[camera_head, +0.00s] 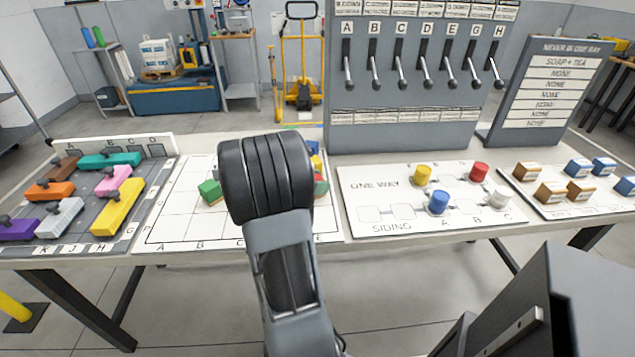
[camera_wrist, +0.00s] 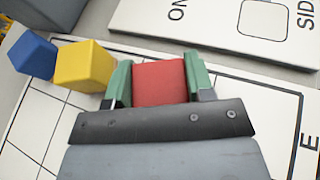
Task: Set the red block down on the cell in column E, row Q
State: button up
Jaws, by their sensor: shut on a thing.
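The red block (camera_wrist: 160,83) is between the two green-tipped fingers of my gripper (camera_wrist: 160,78) in the wrist view. The fingers are shut on its sides. In the head view only a sliver of the block (camera_head: 321,187) shows right of my arm, over the right part of the white lettered grid board (camera_head: 185,227). Whether the block touches the board cannot be told. The wrist view shows the letter E on the board's edge (camera_wrist: 310,141). The row letters, Q among them, cannot be made out.
A yellow block (camera_wrist: 84,66) and a blue block (camera_wrist: 32,54) stand close beside my left finger in the wrist view. A green block (camera_head: 209,191) is on the board's left part. The siding board (camera_head: 375,190) lies to the right, and the lever panel (camera_head: 425,115) rises behind.

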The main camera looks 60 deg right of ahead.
jog(key=shift+a+f, duration=0.1)
jog(key=shift+f, duration=0.35)
jog(key=o, duration=1)
jog(key=shift+s+f, duration=0.1)
jog(key=shift+f, duration=0.15)
jog(key=shift+r, duration=0.4)
jog(key=shift+w+a+r+p, duration=0.1)
jog(key=shift+w+r+p, duration=0.1)
jog(key=shift+r+p, duration=0.1)
jog(key=v, duration=0.4)
jog(key=p+v, duration=0.1)
jog(key=v, duration=0.6)
jog(key=shift+w+a+r+p, duration=0.2)
jog(key=shift+r+p, duration=0.1)
jog(key=shift+r, duration=0.1)
jog(key=s+a+f+m+t+y, duration=0.1)
jog(key=a+m+t+y, duration=0.4)
jog(key=a, duration=0.9)
jog(key=s+a+f+m+t+y, duration=0.1)
jog(key=a+m+t+y, duration=0.4)
jog(key=a, duration=1)
jog(key=shift+a+f+m+y, duration=0.2)
jog(key=shift+f+m+y, duration=0.05)
jog(key=shift+m+y, duration=0.6)
